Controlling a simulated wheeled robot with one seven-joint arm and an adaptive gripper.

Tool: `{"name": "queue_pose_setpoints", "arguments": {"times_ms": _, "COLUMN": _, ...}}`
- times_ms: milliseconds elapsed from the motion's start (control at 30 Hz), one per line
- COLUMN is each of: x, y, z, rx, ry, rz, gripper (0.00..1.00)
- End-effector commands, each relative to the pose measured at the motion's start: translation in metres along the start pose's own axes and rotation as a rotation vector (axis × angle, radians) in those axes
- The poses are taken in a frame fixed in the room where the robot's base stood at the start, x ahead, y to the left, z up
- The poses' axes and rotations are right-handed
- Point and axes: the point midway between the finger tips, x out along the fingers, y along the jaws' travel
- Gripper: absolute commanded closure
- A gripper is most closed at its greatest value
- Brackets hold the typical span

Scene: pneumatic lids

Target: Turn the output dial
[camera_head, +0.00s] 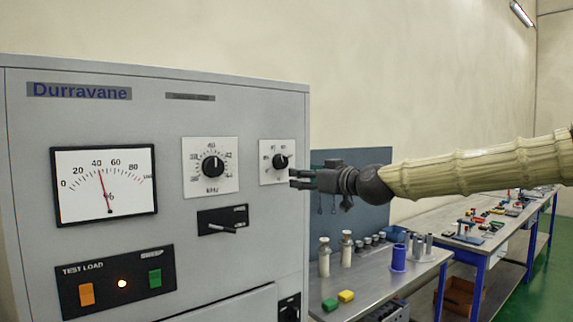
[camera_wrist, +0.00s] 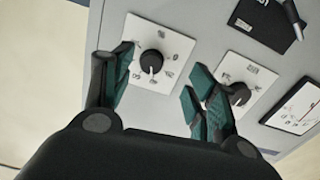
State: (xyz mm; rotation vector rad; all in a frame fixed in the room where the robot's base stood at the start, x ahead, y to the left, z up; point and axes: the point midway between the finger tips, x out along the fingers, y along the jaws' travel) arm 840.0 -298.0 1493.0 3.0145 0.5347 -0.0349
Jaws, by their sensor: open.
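The right-hand dial is a black knob (camera_head: 281,161) on a small white plate on the cabinet front. Its mark seems to point to the upper right, and I cannot read its label. In the wrist view the same knob (camera_wrist: 151,61) lies ahead, between the lines of my fingers. My gripper (camera_head: 293,179) is open and empty, just in front of the plate's lower right side; I see no contact. A second dial (camera_head: 212,166), marked kHz, sits to the left with its mark upward. It also shows in the wrist view (camera_wrist: 238,93), beside the right finger.
A steel bench (camera_head: 375,280) with bottles and cylinders stands to the right, below my arm.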

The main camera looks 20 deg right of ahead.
Motion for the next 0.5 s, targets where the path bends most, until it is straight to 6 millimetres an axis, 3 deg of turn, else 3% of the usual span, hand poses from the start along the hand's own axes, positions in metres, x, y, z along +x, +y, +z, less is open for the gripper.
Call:
{"name": "queue_pose_setpoints", "arguments": {"times_ms": 33, "x": -0.005, "y": 0.004, "z": -0.013, "rx": -0.006, "ry": 0.018, "rz": 0.002, "gripper": 0.42}}
{"name": "queue_pose_setpoints", "arguments": {"times_ms": 133, "x": -0.008, "y": 0.008, "z": -0.026, "rx": -0.014, "ry": 0.034, "rz": 0.003, "gripper": 0.42}}
{"name": "queue_pose_setpoints", "arguments": {"times_ms": 500, "x": 0.013, "y": 0.009, "z": -0.03, "rx": -0.017, "ry": 0.037, "rz": 0.004, "gripper": 0.42}}
